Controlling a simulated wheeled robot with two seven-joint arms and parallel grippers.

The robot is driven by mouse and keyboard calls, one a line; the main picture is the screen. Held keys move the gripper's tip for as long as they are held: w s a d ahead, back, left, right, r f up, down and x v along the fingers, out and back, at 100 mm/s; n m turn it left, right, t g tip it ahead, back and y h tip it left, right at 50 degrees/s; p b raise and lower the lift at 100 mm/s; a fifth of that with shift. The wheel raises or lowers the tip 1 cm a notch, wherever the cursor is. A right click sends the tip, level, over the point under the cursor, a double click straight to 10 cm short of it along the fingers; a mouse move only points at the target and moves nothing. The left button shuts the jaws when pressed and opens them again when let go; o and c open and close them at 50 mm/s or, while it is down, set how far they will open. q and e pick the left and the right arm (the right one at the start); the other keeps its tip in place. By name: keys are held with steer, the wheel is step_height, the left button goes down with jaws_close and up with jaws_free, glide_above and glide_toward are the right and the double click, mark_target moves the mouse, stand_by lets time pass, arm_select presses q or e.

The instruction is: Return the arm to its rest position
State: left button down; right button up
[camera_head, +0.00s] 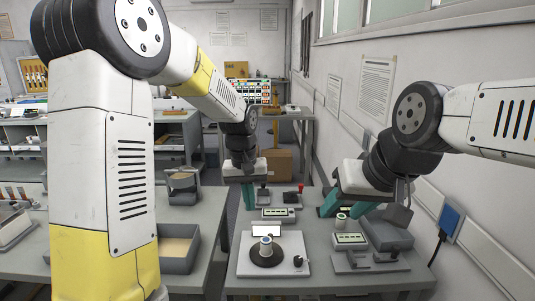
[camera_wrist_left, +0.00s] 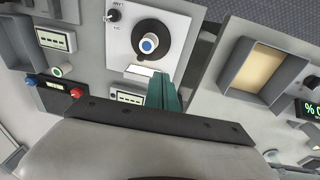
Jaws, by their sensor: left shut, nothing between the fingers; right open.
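My left arm comes in from the left, and its gripper (camera_head: 248,196) hangs above the back left part of the test table. Its teal fingers are together and empty; they also show in the left wrist view (camera_wrist_left: 165,92). My right gripper (camera_head: 346,208) is above the back right part of the table, with its teal fingers apart; part of it is hidden behind my arm. A blue-and-white cylinder (camera_head: 266,244) stands in the black round holder on a white plate (camera_head: 294,268). It also shows in the left wrist view (camera_wrist_left: 148,44).
The grey test table (camera_head: 330,284) carries small meters (camera_head: 350,240), a grey bin (camera_head: 388,236) and a red knob (camera_head: 300,188). A tray with a tan bottom (camera_head: 190,254) stands on the left table. A wall runs close along the right. A cardboard box (camera_head: 278,162) lies behind.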

arm_select(q)
steer(key=s+a+r+t, duration=0.1)
steer(key=s+a+r, duration=0.2)
steer(key=s, duration=0.4)
steer(key=s+a+r+t+h, duration=0.1)
steer(key=s+a+r+t, duration=0.1)
steer(key=s+r, duration=0.3)
steer(key=s+a+r+t, duration=0.2)
steer(key=s+a+r, duration=0.2)
steer(key=s, duration=0.4)
steer(key=shift+s+m, duration=0.3)
steer(key=shift+a, duration=0.1)
stand_by(0.4)
